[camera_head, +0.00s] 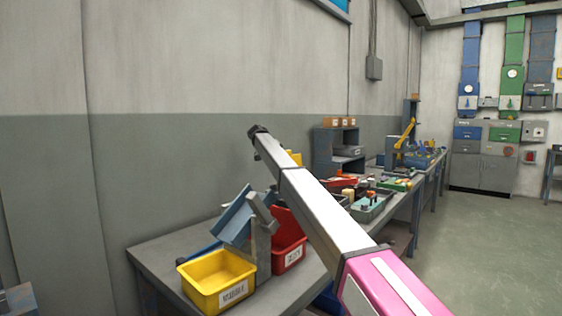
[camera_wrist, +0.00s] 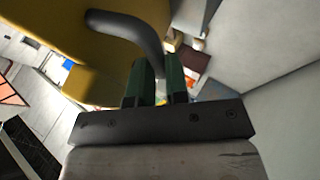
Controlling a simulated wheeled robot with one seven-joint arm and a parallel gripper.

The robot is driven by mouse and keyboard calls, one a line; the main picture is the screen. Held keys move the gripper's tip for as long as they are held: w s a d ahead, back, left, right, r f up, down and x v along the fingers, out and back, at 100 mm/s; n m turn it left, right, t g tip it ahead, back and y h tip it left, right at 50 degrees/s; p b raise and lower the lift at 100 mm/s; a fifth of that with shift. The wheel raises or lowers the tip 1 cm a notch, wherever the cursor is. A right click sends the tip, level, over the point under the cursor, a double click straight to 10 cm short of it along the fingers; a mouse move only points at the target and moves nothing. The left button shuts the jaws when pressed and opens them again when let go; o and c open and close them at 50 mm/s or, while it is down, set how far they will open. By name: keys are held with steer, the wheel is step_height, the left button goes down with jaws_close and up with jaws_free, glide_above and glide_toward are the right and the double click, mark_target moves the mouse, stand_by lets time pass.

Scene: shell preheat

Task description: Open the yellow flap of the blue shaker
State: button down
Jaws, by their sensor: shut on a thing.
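In the wrist view a broad yellow panel (camera_wrist: 60,28), which looks like the flap, fills the upper left. A dark grey curved handle (camera_wrist: 128,24) runs along it and bends down between my fingers. My gripper (camera_wrist: 157,72) has its two green fingers on either side of the handle's end and is shut on it. In the head view a small patch of yellow (camera_head: 295,158) shows beside my arm; I cannot tell if it is the same flap. My gripper is not visible there. The blue shaker's body cannot be made out for sure in either view.
A grey bench (camera_head: 155,262) runs along the wall. It bears a yellow bin (camera_head: 205,285), a red bin (camera_head: 290,245), a tilted blue tray (camera_head: 236,216) and a green-grey tray (camera_head: 372,208). A shelf unit (camera_head: 325,150) stands farther back. The floor at right is clear.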

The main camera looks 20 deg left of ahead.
steer(key=c, duration=1.1)
jaws_free()
steer(key=shift+d+f, duration=0.15)
steer(key=shift+f, duration=0.6)
steer(key=shift+w+r, duration=0.15)
steer(key=shift+r, duration=0.15)
steer(key=shift+w+a+r, duration=0.1)
steer(key=shift+a+r, duration=0.1)
steer(key=shift+a, duration=0.05)
steer(key=shift+d, duration=0.15)
